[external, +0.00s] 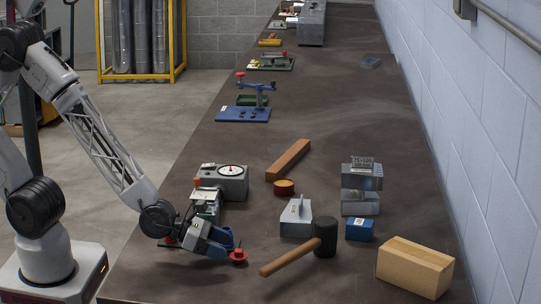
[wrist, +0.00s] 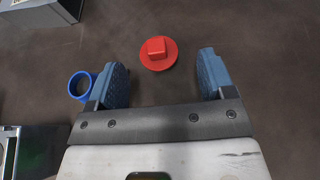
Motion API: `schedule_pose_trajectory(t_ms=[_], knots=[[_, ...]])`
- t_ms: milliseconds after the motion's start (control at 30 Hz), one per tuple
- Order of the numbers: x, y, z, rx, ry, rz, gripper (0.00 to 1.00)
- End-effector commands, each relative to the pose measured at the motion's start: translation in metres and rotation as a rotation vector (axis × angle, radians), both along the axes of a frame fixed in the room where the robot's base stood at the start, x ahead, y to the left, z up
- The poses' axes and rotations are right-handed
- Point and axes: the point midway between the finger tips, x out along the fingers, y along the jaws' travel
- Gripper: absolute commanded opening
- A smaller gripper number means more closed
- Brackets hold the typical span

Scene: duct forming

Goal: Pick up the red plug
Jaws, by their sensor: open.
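The red plug (external: 239,257) stands on the dark bench near its front left edge. In the wrist view the red plug (wrist: 158,52) shows a round flange with a square knob on top. My gripper (external: 228,244) is low over the bench, close to the plug on its left in the external view. In the wrist view my gripper (wrist: 164,75) has its two blue fingers wide apart and nothing between them. The plug lies ahead of the fingertips, roughly centred in the gap. Whether the fingers touch the bench cannot be told.
A blue ring (wrist: 80,85) is just left of the left finger. A mallet (external: 300,248) lies right of the plug. A dial gauge box (external: 222,180) stands behind my gripper. A cardboard box (external: 414,267) and a blue box (external: 360,229) stand farther right.

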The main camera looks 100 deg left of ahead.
Motion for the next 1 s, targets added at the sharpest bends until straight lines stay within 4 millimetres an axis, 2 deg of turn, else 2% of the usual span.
schedule_pose_trajectory(t_ms=[367, 800, 1000], knots=[[0.005, 0.001, -0.002, 0.000, 0.000, 0.001, 0.76], [0.041, 0.006, -0.016, -0.001, 0.000, 0.001, 0.76], [0.048, 0.006, -0.020, 0.000, 0.001, 0.000, 0.76]])
